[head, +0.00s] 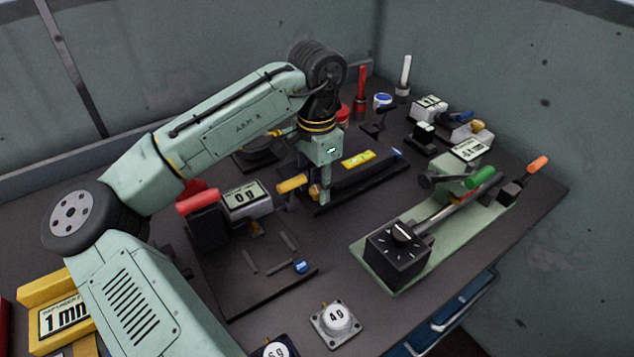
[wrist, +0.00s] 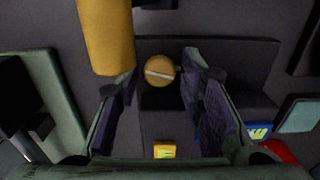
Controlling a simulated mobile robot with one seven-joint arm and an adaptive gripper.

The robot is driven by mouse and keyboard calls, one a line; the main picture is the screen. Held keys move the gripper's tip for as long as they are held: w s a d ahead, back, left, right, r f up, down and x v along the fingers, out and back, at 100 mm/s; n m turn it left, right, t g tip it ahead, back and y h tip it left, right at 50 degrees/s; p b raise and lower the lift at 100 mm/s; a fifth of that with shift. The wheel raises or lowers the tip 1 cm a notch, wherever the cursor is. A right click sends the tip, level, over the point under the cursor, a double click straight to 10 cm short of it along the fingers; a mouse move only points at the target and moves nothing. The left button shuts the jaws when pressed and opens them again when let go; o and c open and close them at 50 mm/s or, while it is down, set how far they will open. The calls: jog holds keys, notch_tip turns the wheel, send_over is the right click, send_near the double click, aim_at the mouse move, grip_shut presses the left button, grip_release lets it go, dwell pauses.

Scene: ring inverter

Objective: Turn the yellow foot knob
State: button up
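The yellow foot knob (wrist: 160,70) is a small round knob with a pale slot line across its face, low on a dark device. In the wrist view it lies between the two fingers of my gripper (wrist: 159,78), with a gap on each side. The fingers are open and do not appear to touch it. In the head view my gripper (head: 325,190) points down at the near left end of the dark device, and the small yellow knob (head: 314,193) shows partly beside the fingers.
A yellow cylindrical handle (head: 292,184) sits close left of my gripper; it also fills the upper left of the wrist view (wrist: 105,35). A box with a "0 g" display (head: 246,199) and a red handle (head: 198,201) stand left. A green-based lever device (head: 375,260) stands right.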

aim_at(317, 188)
jog(key=shift+o, duration=0.7)
jog(key=shift+r, duration=0.1)
notch_tip(317, 188, up, 12)
